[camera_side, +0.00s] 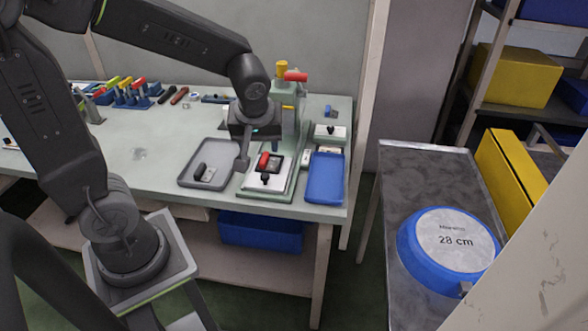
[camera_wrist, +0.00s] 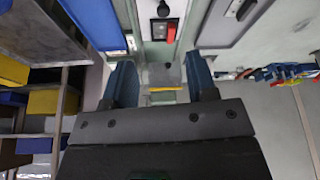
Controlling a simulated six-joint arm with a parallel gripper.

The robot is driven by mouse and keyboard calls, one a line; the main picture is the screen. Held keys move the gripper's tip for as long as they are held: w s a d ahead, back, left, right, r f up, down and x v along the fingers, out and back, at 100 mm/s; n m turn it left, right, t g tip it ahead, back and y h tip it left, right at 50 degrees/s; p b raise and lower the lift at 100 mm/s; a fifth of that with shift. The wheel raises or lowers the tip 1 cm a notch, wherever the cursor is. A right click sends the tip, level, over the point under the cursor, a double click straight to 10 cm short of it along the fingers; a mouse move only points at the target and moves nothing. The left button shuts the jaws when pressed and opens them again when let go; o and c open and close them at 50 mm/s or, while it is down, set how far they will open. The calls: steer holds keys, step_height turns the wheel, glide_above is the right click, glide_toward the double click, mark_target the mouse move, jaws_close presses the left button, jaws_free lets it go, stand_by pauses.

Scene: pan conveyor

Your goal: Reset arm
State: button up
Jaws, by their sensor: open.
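My gripper (camera_side: 250,140) hangs over the workbench, above the fixture between the two trays. In the wrist view my gripper (camera_wrist: 161,80) has its two fingers wide apart with nothing between them. The fixture (camera_side: 284,180) has a pale green base, a red-handled part and a dark knob; its red part also shows in the wrist view (camera_wrist: 171,32). A round blue pan (camera_side: 405,236) lies on the metal conveyor at right, with a pale disc facing up marked 28 cm. I cannot see my fingertips clearly in the side view.
A grey tray (camera_side: 188,178) with a small dark-handled part lies left of the fixture. A blue tray (camera_side: 326,178) lies to its right. An upright post with a red-topped part (camera_side: 295,76) stands close behind my gripper. Tools (camera_side: 130,93) line the bench's back left. The bench's left middle is clear.

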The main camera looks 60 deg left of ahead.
steer(key=s+d+r+m+t+h, duration=0.3)
steer(key=s+d+r+m, duration=0.3)
steer(key=s+m, duration=0.3)
steer(key=shift+s+d+r+m, duration=0.3)
steer(key=shift+r+m, duration=0.55)
steer(key=shift+m, duration=0.25)
